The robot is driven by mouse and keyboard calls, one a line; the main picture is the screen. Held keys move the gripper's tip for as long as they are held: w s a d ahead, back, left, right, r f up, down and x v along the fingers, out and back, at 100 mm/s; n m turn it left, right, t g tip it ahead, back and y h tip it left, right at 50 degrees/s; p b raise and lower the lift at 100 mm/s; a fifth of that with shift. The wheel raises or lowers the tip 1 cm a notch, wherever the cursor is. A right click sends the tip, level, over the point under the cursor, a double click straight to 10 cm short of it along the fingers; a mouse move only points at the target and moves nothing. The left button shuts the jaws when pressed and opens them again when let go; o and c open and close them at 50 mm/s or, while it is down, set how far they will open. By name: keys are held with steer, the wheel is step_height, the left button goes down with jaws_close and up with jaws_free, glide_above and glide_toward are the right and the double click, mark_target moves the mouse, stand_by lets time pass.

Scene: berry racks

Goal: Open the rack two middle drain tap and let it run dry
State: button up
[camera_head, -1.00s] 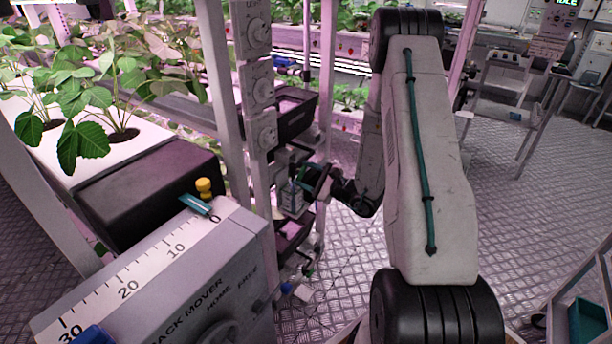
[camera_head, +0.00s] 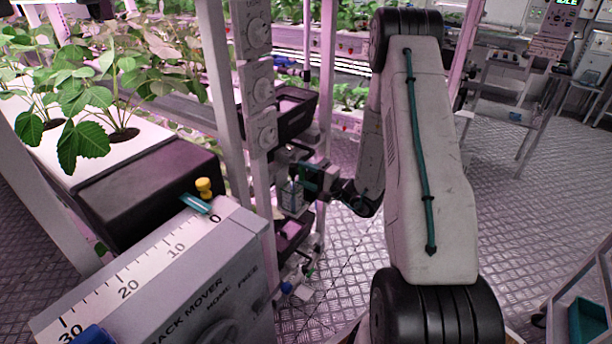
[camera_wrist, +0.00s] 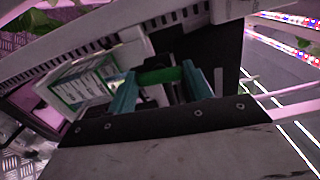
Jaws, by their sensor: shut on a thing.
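My gripper (camera_wrist: 160,90) shows its two teal fingers at the middle of the wrist view, on either side of a short green tap handle (camera_wrist: 160,75). The fingers are shut on the handle. In the head view my gripper (camera_head: 308,177) reaches left to the rack's middle level, beside a dark drain box. The tap is too small and covered to make out there. A clear container (camera_head: 291,198) hangs just below. In the wrist view a white box with a green label (camera_wrist: 85,88) is left of the fingers. I cannot see whether water runs.
A grey rack mover box (camera_head: 170,275) with a scale fills the lower left. White posts with dials (camera_head: 259,88) stand close left of the gripper. Plants grow in a white channel (camera_head: 110,150). The metal floor (camera_head: 530,220) on the right is mostly clear.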

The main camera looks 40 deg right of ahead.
steer(key=shift+n, duration=0.5)
steer(key=shift+f, duration=0.1)
steer(key=o, duration=1)
steer(key=shift+s, duration=0.15)
steer(key=v, duration=0.7)
steer(key=shift+s, duration=0.25)
